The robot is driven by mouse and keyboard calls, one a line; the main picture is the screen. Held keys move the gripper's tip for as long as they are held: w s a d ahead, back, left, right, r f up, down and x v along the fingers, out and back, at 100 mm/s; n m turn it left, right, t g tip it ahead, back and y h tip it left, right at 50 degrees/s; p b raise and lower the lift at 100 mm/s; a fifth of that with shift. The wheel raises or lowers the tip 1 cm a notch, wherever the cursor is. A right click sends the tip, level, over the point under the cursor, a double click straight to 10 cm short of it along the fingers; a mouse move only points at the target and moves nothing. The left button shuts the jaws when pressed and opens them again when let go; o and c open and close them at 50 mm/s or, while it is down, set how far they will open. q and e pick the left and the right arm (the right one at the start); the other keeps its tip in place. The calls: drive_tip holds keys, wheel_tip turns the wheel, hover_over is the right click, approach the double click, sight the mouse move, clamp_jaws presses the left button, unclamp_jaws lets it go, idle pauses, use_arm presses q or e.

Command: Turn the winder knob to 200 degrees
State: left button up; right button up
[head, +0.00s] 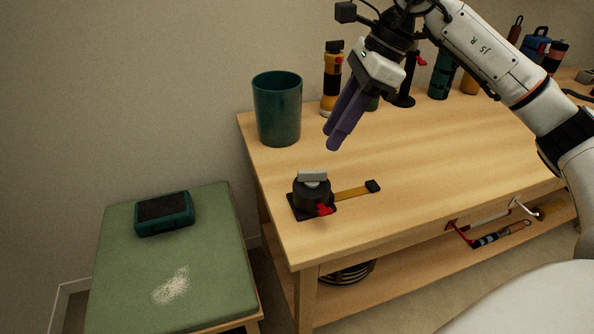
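The winder is a small dark round device on a black base plate (300,212) near the front left corner of the wooden workbench. A grey bar-shaped knob (312,176) sits on top of it. A red pointer or lever (324,210) sticks out at its front, and a yellow-brown strip (350,193) runs right to a black end block (373,186). My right gripper (332,138) has two purple fingers pointing down and left. It is above and behind the winder, apart from it, with nothing seen in it. The fingers overlap in this view, so their opening is unclear. My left gripper is out of view.
A dark green cup (277,108) stands at the bench's back left. A yellow flashlight (331,80) and several tools line the back. A green padded stool (190,265) holds a teal device (164,213). The middle of the workbench (430,165) is clear.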

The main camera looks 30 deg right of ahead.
sight(314, 171)
drive_tip(key=x, duration=0.6)
drive_tip(key=d+b+x, duration=0.1)
drive_tip(key=x, duration=0.2)
drive_tip(key=shift+w+a+f, duration=0.1)
drive_tip(key=shift+a+f, duration=0.1)
drive_tip(key=shift+f, duration=0.35)
clamp_jaws()
